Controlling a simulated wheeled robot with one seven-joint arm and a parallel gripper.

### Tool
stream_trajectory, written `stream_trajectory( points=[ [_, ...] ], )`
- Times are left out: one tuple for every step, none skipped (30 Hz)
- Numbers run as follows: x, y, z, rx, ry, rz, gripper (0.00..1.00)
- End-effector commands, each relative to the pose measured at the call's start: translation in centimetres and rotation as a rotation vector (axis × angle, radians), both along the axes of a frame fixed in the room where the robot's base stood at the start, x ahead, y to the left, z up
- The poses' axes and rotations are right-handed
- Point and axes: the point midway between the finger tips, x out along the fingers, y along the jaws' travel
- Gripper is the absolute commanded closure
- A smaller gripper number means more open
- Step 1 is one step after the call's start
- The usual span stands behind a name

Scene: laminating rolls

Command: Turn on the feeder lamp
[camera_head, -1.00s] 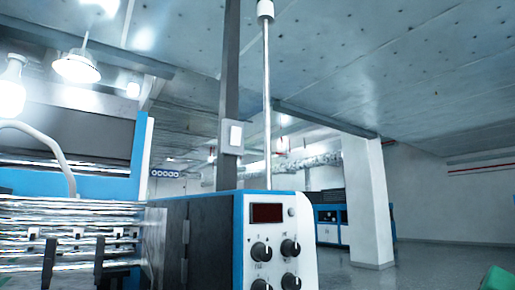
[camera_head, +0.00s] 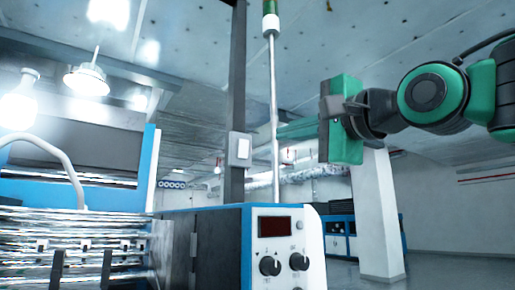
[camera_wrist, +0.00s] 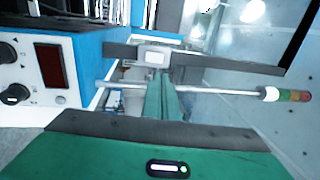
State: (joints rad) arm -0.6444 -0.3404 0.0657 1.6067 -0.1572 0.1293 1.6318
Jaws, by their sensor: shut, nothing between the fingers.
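A white wall-type switch (camera_head: 239,149) in a grey box is mounted on the dark upright post above the control cabinet. It also shows in the wrist view (camera_wrist: 154,56), just beyond my fingertips. My gripper (camera_head: 282,130) is shut and empty, reaching in from the right with its green fingers pointing left at the thin metal pole. In the wrist view my gripper (camera_wrist: 157,80) points toward the switch, and a gap seems to remain; contact cannot be told. A bright bulb-shaped lamp (camera_head: 18,106) glows at the left. Which lamp is the feeder lamp is unclear.
The thin pole (camera_head: 273,95), topped by a signal light (camera_wrist: 285,95), stands close to my fingers. The blue and white cabinet (camera_head: 285,235) has a dark display and knobs. Metal rollers (camera_head: 75,245) lie left. A pale column (camera_head: 378,215) stands behind; open floor lies right.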

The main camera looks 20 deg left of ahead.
Motion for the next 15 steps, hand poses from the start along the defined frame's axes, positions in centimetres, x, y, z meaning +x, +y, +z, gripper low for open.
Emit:
stream_trajectory(
  points=[
    [0.0,0.0,0.0,0.000,0.000,-0.001,1.00],
    [0.1,0.0,0.0,-0.001,0.000,-0.001,1.00],
    [0.1,0.0,0.0,-0.001,0.000,-0.001,1.00],
    [0.2,0.1,0.0,-0.001,0.000,-0.001,1.00],
    [0.3,0.2,0.0,-0.002,0.001,-0.001,1.00],
    [0.5,0.5,0.0,-0.002,0.001,-0.002,1.00],
    [0.7,0.7,0.0,-0.003,0.001,-0.002,1.00],
    [1.0,0.9,0.1,-0.003,0.001,-0.002,1.00],
    [1.3,1.3,0.2,-0.003,0.002,-0.003,1.00],
    [1.6,1.7,0.2,-0.003,0.002,-0.003,1.00],
    [2.0,2.1,0.2,-0.003,0.002,-0.002,1.00],
    [2.4,2.6,0.4,-0.003,0.001,-0.002,1.00],
    [2.7,3.0,0.5,-0.003,0.001,-0.001,1.00],
    [3.1,3.4,0.5,-0.004,0.002,-0.001,1.00],
    [3.5,3.9,0.7,-0.003,0.001,-0.001,1.00]
  ],
)
